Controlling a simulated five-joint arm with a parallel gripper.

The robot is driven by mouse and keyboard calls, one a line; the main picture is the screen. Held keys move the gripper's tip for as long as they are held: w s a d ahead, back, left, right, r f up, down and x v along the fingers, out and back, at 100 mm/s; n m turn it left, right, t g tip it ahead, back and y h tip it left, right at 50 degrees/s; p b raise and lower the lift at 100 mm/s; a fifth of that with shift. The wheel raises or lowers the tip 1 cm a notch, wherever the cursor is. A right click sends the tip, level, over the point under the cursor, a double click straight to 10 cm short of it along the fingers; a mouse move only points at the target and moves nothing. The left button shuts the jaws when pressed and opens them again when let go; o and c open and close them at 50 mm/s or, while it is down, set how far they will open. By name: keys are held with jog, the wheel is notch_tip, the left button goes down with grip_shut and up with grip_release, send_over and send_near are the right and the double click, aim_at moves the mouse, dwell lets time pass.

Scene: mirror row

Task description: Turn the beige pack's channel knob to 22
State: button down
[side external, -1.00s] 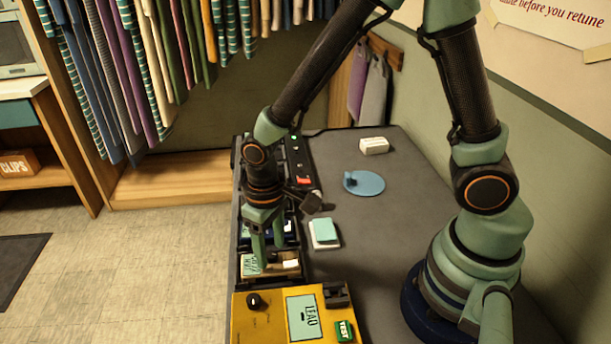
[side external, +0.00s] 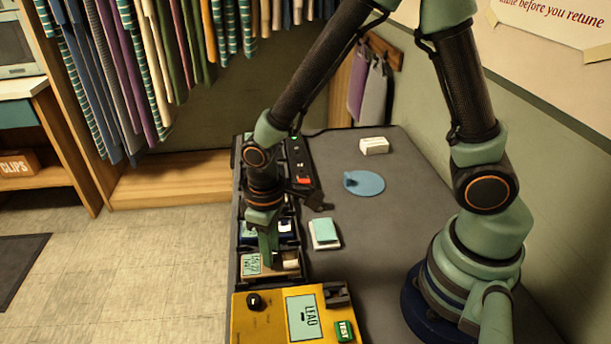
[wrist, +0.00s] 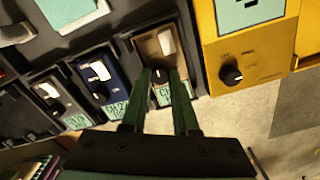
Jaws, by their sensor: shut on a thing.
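The beige pack (side external: 252,264) sits in the row just behind the yellow box, with a handwritten label on its left end and a white block at its right. In the wrist view, the pack (wrist: 147,47) shows its white block, its label and a dark channel knob (wrist: 161,74). My gripper (wrist: 160,72) points down with one finger on each side of that knob, shut on it. In the side view my gripper (side external: 273,261) hides the knob. I cannot read the knob's setting or the label clearly.
A yellow box (side external: 268,322) with its own knob and a "LEAD" screen stands beside the beige pack. A blue pack (wrist: 118,82) and a darker pack (wrist: 45,92) sit on the other side. A blue disc (side external: 366,184) and sticky notes (side external: 324,233) lie on the grey table.

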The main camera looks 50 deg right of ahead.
jog(key=shift+n, duration=0.3)
jog(key=c, duration=0.7)
grip_release()
jog(key=shift+o, duration=0.2)
jog(key=shift+r, duration=0.1)
notch_tip(320, 180, up, 12)
jog(key=shift+d, duration=0.1)
jog(key=s+d+r+m+t, duration=0.3)
jog(key=d+r, duration=0.6)
jog(key=d, duration=0.3)
jog(key=m+t, duration=0.1)
jog(key=t, duration=0.1)
jog(key=shift+m+t, duration=0.3)
